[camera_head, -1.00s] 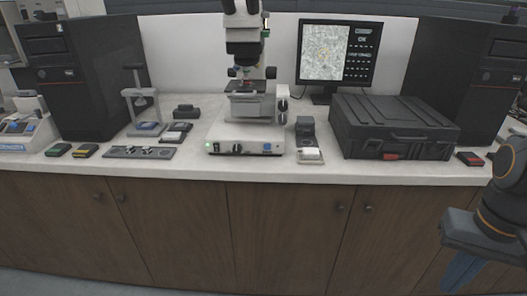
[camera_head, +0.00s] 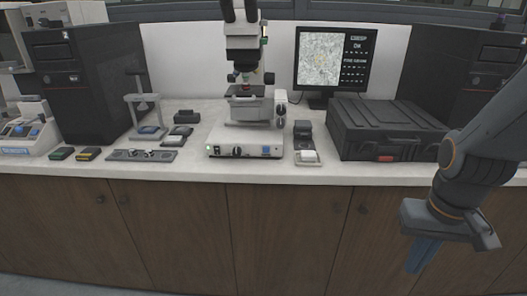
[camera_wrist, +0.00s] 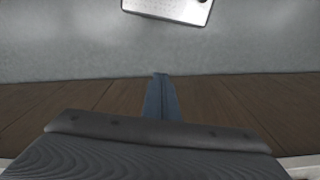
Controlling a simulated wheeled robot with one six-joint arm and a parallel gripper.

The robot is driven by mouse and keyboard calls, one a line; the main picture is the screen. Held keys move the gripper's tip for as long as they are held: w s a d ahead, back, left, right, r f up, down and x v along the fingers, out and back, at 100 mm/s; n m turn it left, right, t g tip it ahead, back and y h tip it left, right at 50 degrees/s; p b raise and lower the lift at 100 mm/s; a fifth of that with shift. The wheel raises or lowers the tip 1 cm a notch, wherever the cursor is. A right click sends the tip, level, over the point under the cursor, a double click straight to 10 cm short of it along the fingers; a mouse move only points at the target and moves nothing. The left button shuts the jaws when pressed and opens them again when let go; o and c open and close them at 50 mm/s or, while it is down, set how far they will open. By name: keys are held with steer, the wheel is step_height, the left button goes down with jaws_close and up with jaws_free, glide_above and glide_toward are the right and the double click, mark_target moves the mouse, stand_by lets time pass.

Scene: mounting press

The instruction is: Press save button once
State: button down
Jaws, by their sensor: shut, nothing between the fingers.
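A white microscope (camera_head: 246,95) stands on the counter in the head view. Its base has a dark knob and a blue button (camera_head: 266,149) on the front face; I cannot read a label that marks it as the save button. A monitor (camera_head: 335,58) behind it shows a grainy specimen picture with text at its right. My gripper (camera_head: 424,256) is at the lower right, in front of the cabinets and below the counter top, well apart from the microscope. Its blue fingers (camera_wrist: 161,97) are together and empty in the wrist view, which does not show the microscope's button.
A large black case (camera_head: 385,128) stands right of the microscope, with my arm in front of its right end. A small dark device and white tray (camera_head: 308,157) lie beside the microscope. The counter's front edge (camera_head: 230,175) runs above wooden cabinets. A pale plate (camera_wrist: 170,8) tops the wrist view.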

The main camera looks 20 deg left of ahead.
mark_target(266, 150)
steer(key=w+a+f+n+t, duration=0.1)
steer(key=w+a+n+t, duration=0.15)
steer(key=w, duration=0.35)
steer(key=w+a+f+n+t, duration=0.1)
steer(key=w+n, duration=0.2)
steer(key=w, duration=0.3)
steer(key=w+a+n+t+y+p, duration=0.2)
steer(key=w+a+n+t+y, duration=0.3)
steer(key=w+a, duration=0.55)
steer(key=a+n+y, duration=0.1)
steer(key=a+n, duration=0.1)
steer(key=a, duration=0.2)
steer(key=a+n+y, duration=0.2)
steer(key=a, duration=0.3)
steer(key=a+r+n+y, duration=0.1)
steer(key=a+n, duration=0.1)
steer(key=a, duration=0.2)
steer(key=shift+s+a+r+n+t+y+p, duration=0.1)
steer(key=shift+s+a+n+t+y+p, duration=0.1)
steer(key=shift+s+n+t+y+p, duration=0.15)
steer(key=s+a+r+n+g+y, duration=0.1)
steer(key=s+a+r+n+y, duration=0.1)
steer(key=s+a+n+y, duration=0.2)
steer(key=a+y, duration=0.1)
steer(key=a, duration=0.2)
steer(key=shift+a+r+p, duration=0.25)
steer(key=shift+r+p, duration=0.05)
steer(key=shift+p, duration=0.05)
steer(key=shift+w, duration=0.1)
